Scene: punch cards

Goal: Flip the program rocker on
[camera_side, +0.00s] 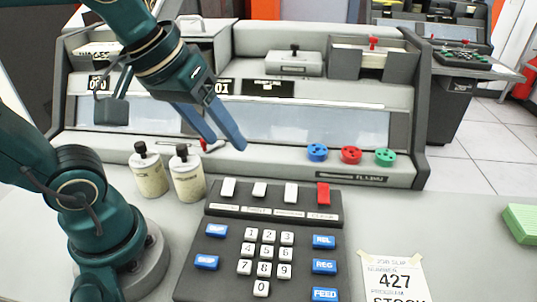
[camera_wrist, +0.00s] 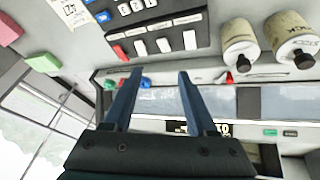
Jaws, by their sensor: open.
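My gripper (camera_side: 226,143) is open and empty, its two blue fingers pointing down in front of the machine's sloped panel. They also show apart in the wrist view (camera_wrist: 159,74). A small red-tipped lever (camera_wrist: 229,78) is on the machine's front ledge, off to the right of the fingers in the wrist view; in the side view it (camera_side: 208,146) shows beside the fingertips. The keypad console has a row of white rocker keys (camera_side: 259,190) and a red one (camera_side: 323,194) at its end.
Two cream bottles with dark caps (camera_side: 187,174) stand left of the console. Blue (camera_side: 317,152), red (camera_side: 351,155) and green (camera_side: 385,157) round knobs sit on the ledge. A paper slip (camera_side: 395,277) marked 427 lies right of the console. A green block (camera_side: 522,222) is at the far right.

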